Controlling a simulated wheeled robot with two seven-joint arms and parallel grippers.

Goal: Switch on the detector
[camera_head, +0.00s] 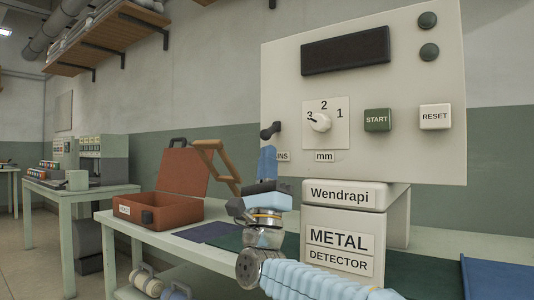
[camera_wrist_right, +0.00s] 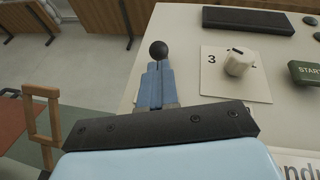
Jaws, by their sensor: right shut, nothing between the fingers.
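The metal detector has a cream upright panel (camera_head: 400,75) with a dark, blank display (camera_head: 345,50). A black ball-ended switch lever (camera_head: 270,130) sits at the panel's left edge, above a label partly hidden by my gripper and ending in "INS". My right gripper (camera_head: 267,150) points up just below the lever, shut and empty. In the right wrist view the black ball (camera_wrist_right: 158,50) shows just beyond the blue fingertips (camera_wrist_right: 158,68); I cannot tell whether they touch. A white knob (camera_head: 319,122) points towards 3. The green START button (camera_head: 376,120) and white RESET button (camera_head: 435,117) are right of it.
An open red-brown case (camera_head: 172,208) stands on the bench left of my right arm. A wooden frame-like handle (camera_head: 215,160) rises close behind the gripper. Another table (camera_head: 65,195) with equipment stands farther left. The space in front of the panel's buttons is clear.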

